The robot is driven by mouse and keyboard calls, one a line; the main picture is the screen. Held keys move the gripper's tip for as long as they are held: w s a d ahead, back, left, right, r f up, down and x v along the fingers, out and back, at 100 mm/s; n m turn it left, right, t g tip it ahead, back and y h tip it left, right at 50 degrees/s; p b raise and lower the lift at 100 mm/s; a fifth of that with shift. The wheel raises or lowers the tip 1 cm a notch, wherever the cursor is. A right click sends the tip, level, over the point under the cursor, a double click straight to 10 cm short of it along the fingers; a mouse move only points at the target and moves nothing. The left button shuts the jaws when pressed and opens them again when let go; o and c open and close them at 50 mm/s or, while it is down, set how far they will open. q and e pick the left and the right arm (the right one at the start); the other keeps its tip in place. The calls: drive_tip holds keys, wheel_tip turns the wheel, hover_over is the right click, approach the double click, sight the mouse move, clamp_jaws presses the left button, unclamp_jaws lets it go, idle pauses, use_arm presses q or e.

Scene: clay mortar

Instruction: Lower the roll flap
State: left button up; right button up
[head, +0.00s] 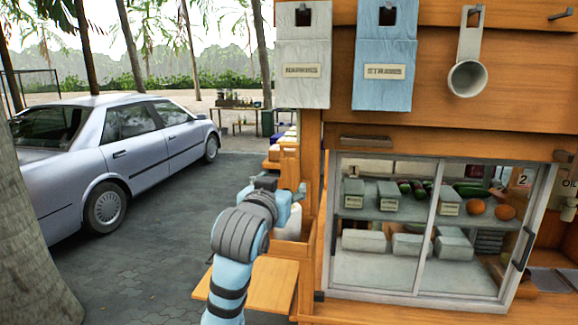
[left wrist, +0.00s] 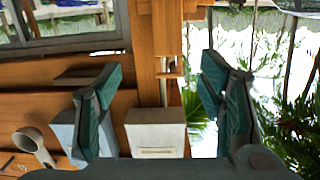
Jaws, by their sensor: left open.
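My left gripper (head: 284,192) is at the left side of the wooden stall, beside its corner post (head: 312,150). In the left wrist view the gripper (left wrist: 162,76) is open, with nothing between its fingers. The wooden post (left wrist: 145,45) shows behind the gap. A flat wooden board (head: 262,285) juts out below my forearm at the stall's left side; I cannot tell if it is the roll flap. A white, roll-like object (head: 290,222) sits in a wooden nook behind the gripper, partly hidden. My right gripper is not in view.
A napkin box (head: 302,68) and a straw box (head: 385,70) hang on the stall's front above a sliding-glass display case (head: 420,225). A white cup-shaped holder (head: 467,78) hangs to their right. A silver car (head: 110,160) and tree trunk stand left; paving between is clear.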

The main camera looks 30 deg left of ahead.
use_arm(q)
drive_tip(key=t, duration=0.1)
approach(289, 145)
drive_tip(key=shift+n+y, duration=0.3)
drive_tip(key=shift+n, duration=0.1)
drive_tip(key=p+x, duration=0.3)
drive_tip(key=x, duration=0.6)
drive_tip(key=shift+w, duration=0.4)
drive_tip(key=shift+w+a+f, duration=0.1)
drive_tip(key=shift+w+a, duration=0.05)
drive_tip(key=shift+w, duration=0.3)
clamp_jaws()
